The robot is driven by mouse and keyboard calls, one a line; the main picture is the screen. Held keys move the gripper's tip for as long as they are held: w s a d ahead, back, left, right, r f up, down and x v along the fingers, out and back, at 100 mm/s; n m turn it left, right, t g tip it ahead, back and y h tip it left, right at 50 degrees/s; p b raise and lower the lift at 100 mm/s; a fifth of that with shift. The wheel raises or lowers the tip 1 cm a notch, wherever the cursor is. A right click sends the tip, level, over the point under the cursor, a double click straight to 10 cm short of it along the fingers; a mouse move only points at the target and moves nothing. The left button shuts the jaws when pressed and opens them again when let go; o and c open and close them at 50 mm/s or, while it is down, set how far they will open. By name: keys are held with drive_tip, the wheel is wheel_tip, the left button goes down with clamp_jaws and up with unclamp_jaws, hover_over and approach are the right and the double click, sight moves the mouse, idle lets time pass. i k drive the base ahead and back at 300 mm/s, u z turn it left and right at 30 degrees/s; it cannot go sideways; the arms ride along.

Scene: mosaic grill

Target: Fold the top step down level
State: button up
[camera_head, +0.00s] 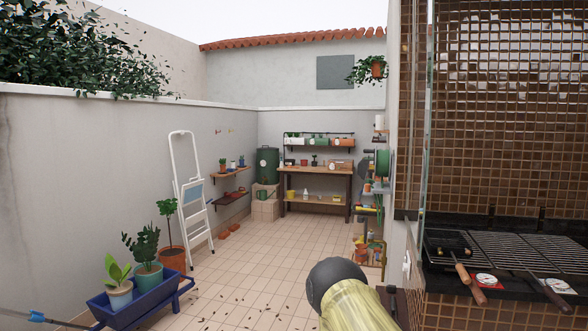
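A white stepladder (208,236) stands against the left wall, well away from me. It has a tall looped handrail at its top and several steps below. Its top step (193,192) is a pale blue panel that appears tilted up steeply against the frame, not level. The exact angle is hard to tell at this distance. My gripper is not in view. A dark rounded end on a pale yellow cylinder rises at the bottom right of centre; I cannot tell what it is.
A blue planter cart (140,303) with potted plants and an orange pot (172,259) stand left, near the ladder. A workbench (316,171) is at the back. A grill counter (500,280) is right. The tiled floor (265,255) between is mostly clear, with scattered leaves.

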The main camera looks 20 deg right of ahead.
sight(191, 192)
drive_tip(key=z, duration=0.25)
drive_tip(key=i, duration=3.85)
drive_tip(key=u, duration=0.25)
drive_tip(key=i, duration=1.95)
drive_tip(key=z, duration=0.4)
drive_tip(key=i, duration=1.3)
